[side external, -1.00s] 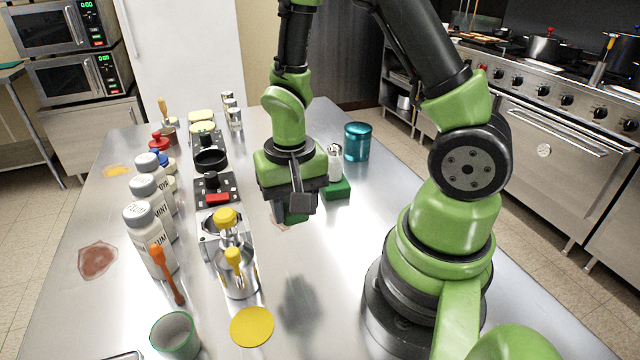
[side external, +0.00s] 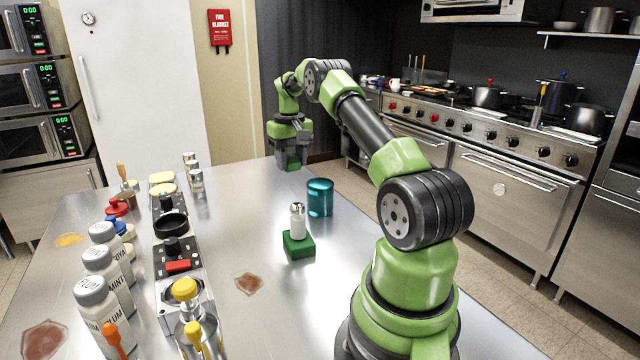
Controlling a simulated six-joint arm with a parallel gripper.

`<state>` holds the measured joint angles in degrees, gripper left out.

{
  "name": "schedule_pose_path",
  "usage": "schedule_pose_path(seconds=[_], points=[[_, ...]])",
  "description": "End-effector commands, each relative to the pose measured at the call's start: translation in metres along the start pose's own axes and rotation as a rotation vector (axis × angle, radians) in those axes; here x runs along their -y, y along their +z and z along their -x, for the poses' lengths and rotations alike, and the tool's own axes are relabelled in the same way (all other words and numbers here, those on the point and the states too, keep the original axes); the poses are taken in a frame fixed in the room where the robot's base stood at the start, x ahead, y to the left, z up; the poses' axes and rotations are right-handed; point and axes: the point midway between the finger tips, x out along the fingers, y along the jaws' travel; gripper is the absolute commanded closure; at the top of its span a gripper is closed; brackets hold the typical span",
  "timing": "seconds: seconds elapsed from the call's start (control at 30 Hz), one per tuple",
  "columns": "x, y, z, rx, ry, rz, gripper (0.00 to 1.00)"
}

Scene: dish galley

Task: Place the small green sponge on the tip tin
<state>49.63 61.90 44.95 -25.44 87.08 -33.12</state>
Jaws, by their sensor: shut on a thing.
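My gripper (side external: 291,165) is at the far end of the steel table, raised, pointing down. It is shut on the small green sponge (side external: 293,163), which shows only as a dark green patch between the fingers. The tip tin is most likely the teal cylinder (side external: 320,198), standing upright on the table, closer to the camera and right of my gripper. My gripper is apart from it. Whether the tin's top is open or lidded is hard to tell.
A green block (side external: 299,246) with a white-bodied shaker (side external: 298,220) on it stands near the tin. A row of bottles (side external: 100,270), a black ring (side external: 171,224) and small jars (side external: 196,180) fills the left side. A reddish stain (side external: 249,284) lies mid-table.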

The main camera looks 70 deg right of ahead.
Motion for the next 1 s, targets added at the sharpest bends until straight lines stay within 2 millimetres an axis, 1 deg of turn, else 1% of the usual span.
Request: schedule_pose_path(seconds=[0.03, 0.1, 0.2, 0.3, 0.43, 0.53, 0.93, 1.0], points=[[-0.020, -0.003, 0.004, -0.005, 0.001, -0.018, 0.79], [-0.042, -0.003, 0.009, -0.004, 0.001, -0.030, 0.79], [-0.065, 0.000, 0.015, -0.004, 0.000, -0.044, 0.79], [-0.078, 0.002, 0.019, -0.002, 0.000, -0.051, 0.79], [-0.084, 0.004, 0.021, -0.001, 0.000, -0.054, 0.79], [-0.085, 0.004, 0.018, 0.002, 0.000, -0.052, 0.79], [-0.084, 0.004, -0.021, 0.002, -0.002, -0.053, 0.79], [-0.084, 0.005, -0.031, 0.003, -0.002, -0.053, 0.79]])
